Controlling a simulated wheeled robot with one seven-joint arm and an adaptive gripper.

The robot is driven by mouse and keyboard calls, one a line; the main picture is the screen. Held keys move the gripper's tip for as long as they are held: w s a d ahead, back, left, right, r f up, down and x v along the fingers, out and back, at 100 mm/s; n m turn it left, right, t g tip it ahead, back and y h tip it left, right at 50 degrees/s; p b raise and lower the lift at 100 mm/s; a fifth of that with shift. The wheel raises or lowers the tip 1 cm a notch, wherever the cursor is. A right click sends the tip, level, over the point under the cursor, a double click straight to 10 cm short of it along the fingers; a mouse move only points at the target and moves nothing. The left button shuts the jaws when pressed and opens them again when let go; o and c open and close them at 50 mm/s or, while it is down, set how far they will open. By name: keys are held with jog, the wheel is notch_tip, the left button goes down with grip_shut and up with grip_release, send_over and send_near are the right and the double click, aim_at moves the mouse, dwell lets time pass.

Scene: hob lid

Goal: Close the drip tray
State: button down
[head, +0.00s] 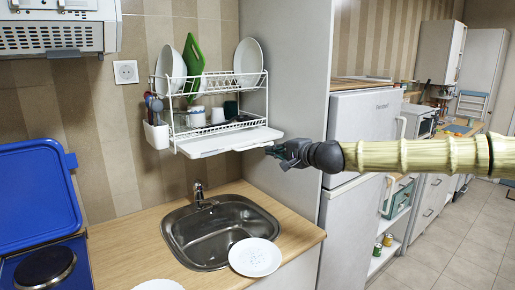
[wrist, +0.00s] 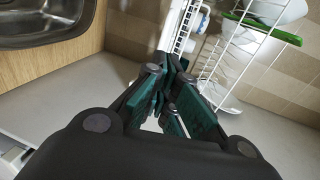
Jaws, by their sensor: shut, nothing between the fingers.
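The white drip tray (head: 230,141) sits under the wall dish rack (head: 210,95) and sticks out at the front, beyond the rack's wires. My gripper (head: 272,151) is at the right front corner of the tray, with its fingertips at or very near the tray's edge. In the wrist view my gripper (wrist: 178,65) is shut with nothing between its teal fingers. The tray's white edge (wrist: 180,28) shows just beyond the fingertips there. I cannot tell whether the fingertips touch the tray.
A tall pale panel (head: 300,90) stands close to the right of the rack. Plates, a green board (head: 193,65) and cups are in the rack. A utensil holder (head: 157,132) hangs at its left. Below are the sink (head: 215,235) and a plate (head: 254,257) on the counter.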

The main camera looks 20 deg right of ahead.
aim_at(253, 147)
jog(key=shift+p+x, duration=1.25)
jog(key=shift+x, duration=3.6)
